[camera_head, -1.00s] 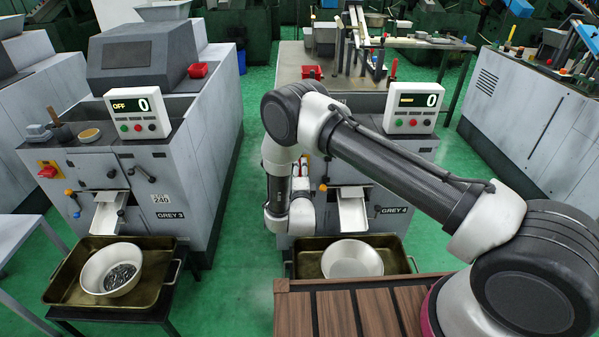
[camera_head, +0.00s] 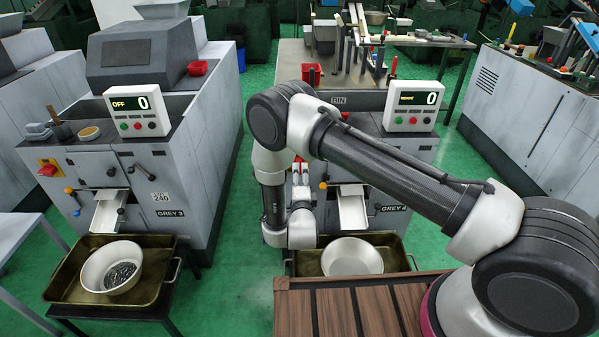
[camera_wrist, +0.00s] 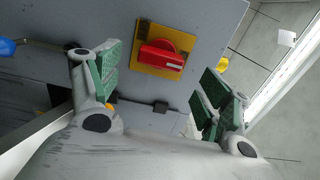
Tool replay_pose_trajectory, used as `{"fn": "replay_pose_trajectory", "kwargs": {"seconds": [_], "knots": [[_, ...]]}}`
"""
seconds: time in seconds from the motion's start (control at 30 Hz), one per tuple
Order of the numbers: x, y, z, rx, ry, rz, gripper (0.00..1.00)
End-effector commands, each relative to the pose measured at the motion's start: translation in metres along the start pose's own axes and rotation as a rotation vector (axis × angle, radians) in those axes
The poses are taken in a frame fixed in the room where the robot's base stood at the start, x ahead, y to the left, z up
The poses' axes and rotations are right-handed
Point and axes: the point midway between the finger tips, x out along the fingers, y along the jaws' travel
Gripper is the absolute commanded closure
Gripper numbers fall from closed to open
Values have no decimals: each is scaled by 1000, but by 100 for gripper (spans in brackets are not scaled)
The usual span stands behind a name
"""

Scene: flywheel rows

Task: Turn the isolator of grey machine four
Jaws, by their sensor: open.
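Grey machine four (camera_head: 392,210) stands behind my arm in the head view, its label partly covered by the arm and its display lit. In the wrist view, a red isolator knob (camera_wrist: 161,55) on a yellow plate (camera_wrist: 148,67) is mounted on the grey panel. My gripper (camera_wrist: 157,78) is open, its green-padded fingers spread to the left and right of the knob. The knob shows between the fingers, a little beyond the fingertips. I see no contact. In the head view the arm hides the isolator of machine four, and the fingers are hard to make out.
A blue-ended lever (camera_wrist: 8,46) sticks out at the left in the wrist view. A bowl (camera_head: 352,257) stands in a brass tray (camera_head: 398,250) below the machine. Grey machine three (camera_head: 195,175), reading OFF, stands left across a green aisle. A slatted wooden surface (camera_head: 345,310) lies in front.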

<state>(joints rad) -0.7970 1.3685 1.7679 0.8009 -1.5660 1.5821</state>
Motion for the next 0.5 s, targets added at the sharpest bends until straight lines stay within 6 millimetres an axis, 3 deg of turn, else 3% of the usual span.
{"fn": "replay_pose_trajectory", "kwargs": {"seconds": [0.2, 0.5], "knots": [[-46, 1, 1, -2, -3, 1, 21], [-68, 0, 0, -1, 0, 0, 21]]}}
